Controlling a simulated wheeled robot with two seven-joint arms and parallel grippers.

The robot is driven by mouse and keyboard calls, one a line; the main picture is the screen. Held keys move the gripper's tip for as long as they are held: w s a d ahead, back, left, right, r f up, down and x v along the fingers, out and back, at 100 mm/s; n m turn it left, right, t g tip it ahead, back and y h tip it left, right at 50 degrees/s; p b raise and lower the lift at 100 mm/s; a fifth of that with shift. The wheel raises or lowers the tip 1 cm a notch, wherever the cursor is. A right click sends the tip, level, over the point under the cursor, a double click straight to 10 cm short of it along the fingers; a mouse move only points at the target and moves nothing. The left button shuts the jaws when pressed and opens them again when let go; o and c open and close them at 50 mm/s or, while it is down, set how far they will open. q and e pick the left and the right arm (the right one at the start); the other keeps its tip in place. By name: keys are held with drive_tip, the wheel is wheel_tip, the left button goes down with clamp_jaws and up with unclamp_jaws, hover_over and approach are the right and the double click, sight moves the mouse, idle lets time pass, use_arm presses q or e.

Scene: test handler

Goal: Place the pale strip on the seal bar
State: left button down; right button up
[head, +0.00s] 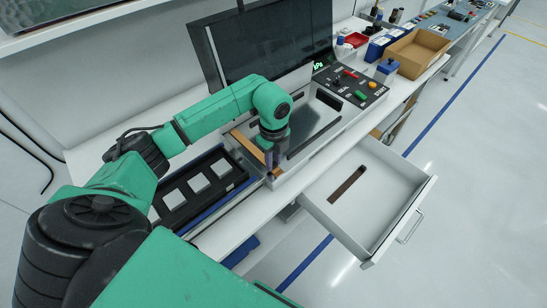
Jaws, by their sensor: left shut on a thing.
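A thin tan strip (247,145), which I take for the pale strip, runs slantwise along the left edge of the open light-grey machine chamber. My left gripper (272,163) points down at its near end and is shut on it. The fingers cover part of the strip, and I cannot tell whether it touches the machine's edge below. A long dark bar (316,136) lies along the right side of the chamber; I cannot tell for sure whether this is the seal bar. My right gripper is not in view.
A raised dark lid (265,38) stands behind the chamber. An open drawer (405,181) with a dark brown strip (347,184) juts out at right. A black tray (225,165) with pale squares lies left. A button panel (350,84) and cardboard box (418,50) are behind right.

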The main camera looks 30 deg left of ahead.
use_arm(q)
drive_tip(key=c, duration=1.1)
unclamp_jaws()
drive_tip(key=shift+f, duration=0.2)
drive_tip(key=o, duration=0.4)
drive_tip(key=shift+r, duration=0.1)
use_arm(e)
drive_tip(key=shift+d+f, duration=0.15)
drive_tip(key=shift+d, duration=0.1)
use_arm(q)
drive_tip(key=shift+r, duration=0.4)
wheel_tip(320, 180, up, 11)
drive_tip(key=b, duration=0.2)
drive_tip(key=shift+r+b, duration=0.2)
drive_tip(key=shift+b, duration=0.2)
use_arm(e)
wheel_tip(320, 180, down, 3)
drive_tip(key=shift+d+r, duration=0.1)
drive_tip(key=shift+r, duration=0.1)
